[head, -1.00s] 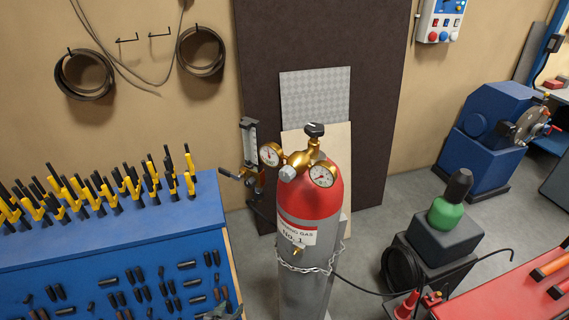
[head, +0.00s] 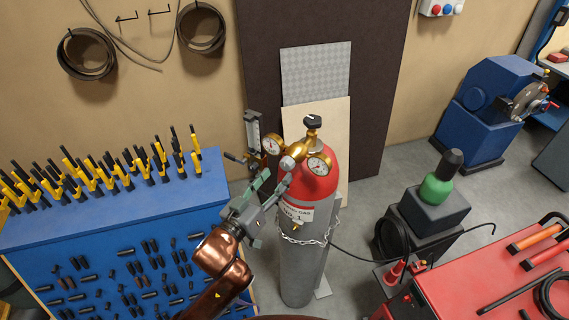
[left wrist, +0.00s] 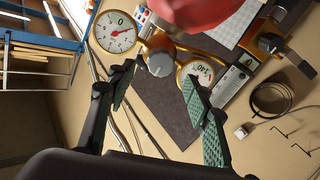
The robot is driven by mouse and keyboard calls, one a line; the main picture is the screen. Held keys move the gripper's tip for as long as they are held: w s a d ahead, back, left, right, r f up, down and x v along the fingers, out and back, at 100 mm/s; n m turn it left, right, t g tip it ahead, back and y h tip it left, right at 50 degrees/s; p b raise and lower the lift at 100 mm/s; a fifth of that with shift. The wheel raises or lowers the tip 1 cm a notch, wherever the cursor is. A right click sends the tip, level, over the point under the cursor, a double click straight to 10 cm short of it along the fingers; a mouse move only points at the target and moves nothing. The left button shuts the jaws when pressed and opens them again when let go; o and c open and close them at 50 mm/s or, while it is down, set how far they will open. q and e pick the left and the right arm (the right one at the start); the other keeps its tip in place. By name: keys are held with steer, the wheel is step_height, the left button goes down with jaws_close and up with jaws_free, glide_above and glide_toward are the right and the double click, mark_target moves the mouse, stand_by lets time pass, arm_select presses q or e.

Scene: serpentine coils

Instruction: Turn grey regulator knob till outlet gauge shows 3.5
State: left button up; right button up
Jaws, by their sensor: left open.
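The grey regulator knob (head: 287,163) sits at the front of the brass regulator (head: 301,151) on the red-topped gas cylinder (head: 314,185). In the left wrist view the knob (left wrist: 160,63) lies beyond and between my fingertips, apart from them. One gauge (head: 271,145) is left of the knob and another gauge (head: 319,164) is right of it. In the left wrist view the gauges show as a large dial (left wrist: 115,32) and a partly hidden dial (left wrist: 199,70). My left gripper (head: 272,184) is open just below and left of the knob. My right gripper is out of view.
A flowmeter (head: 253,131) stands left of the regulator. A blue tool rack (head: 120,215) with clamps is at the left. A chain (head: 303,239) rings the cylinder. A red cart (head: 470,285) is at the lower right, with grey floor between.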

mark_target(285, 166)
arm_select(q)
steer(key=p+x, duration=0.1)
steer(key=x, duration=0.4)
steer(key=shift+w+d, duration=0.15)
steer(key=shift+w, duration=0.15)
steer(key=shift+c, duration=0.2)
steer(key=c, duration=1.1)
